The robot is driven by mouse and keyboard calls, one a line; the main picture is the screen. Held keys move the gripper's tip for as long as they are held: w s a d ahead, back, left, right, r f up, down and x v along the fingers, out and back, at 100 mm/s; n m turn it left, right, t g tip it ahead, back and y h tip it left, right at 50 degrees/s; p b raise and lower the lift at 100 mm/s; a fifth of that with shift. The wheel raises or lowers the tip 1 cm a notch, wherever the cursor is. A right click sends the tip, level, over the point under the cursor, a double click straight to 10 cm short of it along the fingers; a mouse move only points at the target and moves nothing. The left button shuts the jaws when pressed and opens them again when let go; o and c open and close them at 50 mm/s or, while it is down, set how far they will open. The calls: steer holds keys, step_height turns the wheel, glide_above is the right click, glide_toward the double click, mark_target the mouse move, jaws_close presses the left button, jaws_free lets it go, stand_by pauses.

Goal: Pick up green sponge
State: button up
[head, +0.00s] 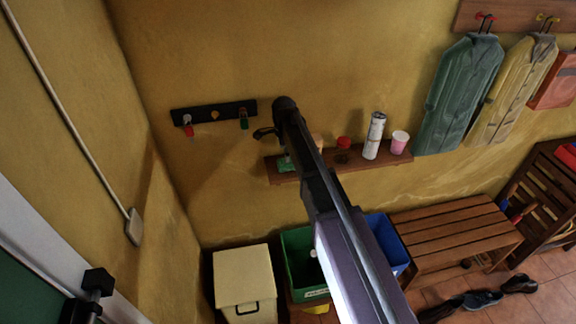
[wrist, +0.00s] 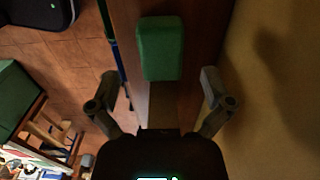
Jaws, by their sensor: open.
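The green sponge (wrist: 160,48) is a rounded green block lying on a brown wooden shelf (wrist: 200,20). In the wrist view it sits just ahead of my gripper (wrist: 159,82), roughly centred between the two fingers. The fingers are spread apart, with nothing held between them. In the head view a small green part of the sponge (head: 285,162) shows at the left end of the wall shelf (head: 396,160). My arm hides much of that spot. My gripper (head: 263,133) is partly visible there, above the shelf's left end.
On the shelf stand a red item (head: 343,143), a white can (head: 374,136) and a pink cup (head: 399,142). A hook rail (head: 213,113) is on the wall to the left. Below are a cream bin (head: 243,278), a green bin (head: 297,245) and a wooden bench (head: 455,240).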

mark_target(283, 162)
steer(key=shift+a+f+b, duration=0.15)
steer(key=shift+f+b, duration=0.6)
steer(key=shift+f, duration=0.05)
steer(key=shift+a+f+b, duration=0.15)
steer(key=shift+f+b, duration=0.55)
steer(key=shift+f, duration=0.05)
steer(key=shift+f+b, duration=0.95)
steer(key=c, duration=0.9)
